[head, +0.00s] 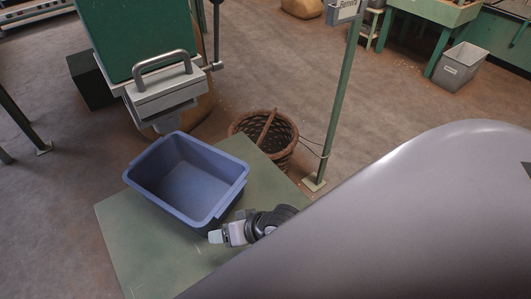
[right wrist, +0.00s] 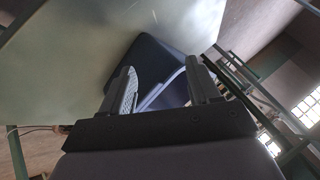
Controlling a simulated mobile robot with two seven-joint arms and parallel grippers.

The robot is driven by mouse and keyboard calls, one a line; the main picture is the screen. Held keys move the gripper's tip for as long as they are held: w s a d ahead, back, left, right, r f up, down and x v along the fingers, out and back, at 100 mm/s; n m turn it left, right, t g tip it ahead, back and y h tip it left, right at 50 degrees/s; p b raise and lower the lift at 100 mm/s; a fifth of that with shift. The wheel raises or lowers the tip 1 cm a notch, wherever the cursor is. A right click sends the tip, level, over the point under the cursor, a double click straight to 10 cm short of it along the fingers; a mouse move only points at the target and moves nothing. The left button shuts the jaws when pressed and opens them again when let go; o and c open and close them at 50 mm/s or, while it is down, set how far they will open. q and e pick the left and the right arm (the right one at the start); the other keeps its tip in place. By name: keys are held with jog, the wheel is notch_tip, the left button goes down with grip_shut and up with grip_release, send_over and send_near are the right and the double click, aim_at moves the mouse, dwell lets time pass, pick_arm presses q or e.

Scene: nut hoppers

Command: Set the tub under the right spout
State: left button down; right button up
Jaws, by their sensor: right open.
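A blue rectangular tub (head: 205,215), empty and upright, sits on a green tabletop (head: 125,240). A hopper's grey spout (head: 165,118) with a handle hangs just beyond the tub's far left rim. It is the only spout in the head view, and I cannot tell whether it is directly above the tub. My right gripper (head: 217,236) is at the tub's near right corner. In the right wrist view the right gripper (right wrist: 163,85) is open, with the dark blue tub (right wrist: 150,62) ahead and part of its rim showing between the fingers. Contact is unclear. My left gripper is out of view.
A wicker basket (head: 272,135) stands beyond the table, beside a green post (head: 342,100). The green hopper body (head: 130,30) rises at the back. A grey bin (head: 461,68) stands far right. My own grey body part hides the lower right. The table's left part is bare.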

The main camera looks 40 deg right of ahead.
jog(key=s+d+n+t+h, duration=0.2)
jog(key=s+d+n+t, duration=0.1)
jog(key=s+d+n, duration=0.2)
jog(key=shift+s, duration=1.2)
notch_tip(320, 180, up, 14)
jog(key=d+p, duration=0.1)
jog(key=p, duration=1.5)
jog(key=shift+s+d+f+n+p, duration=0.2)
jog(key=shift+s+n+p, duration=0.1)
jog(key=shift+s+p, duration=0.1)
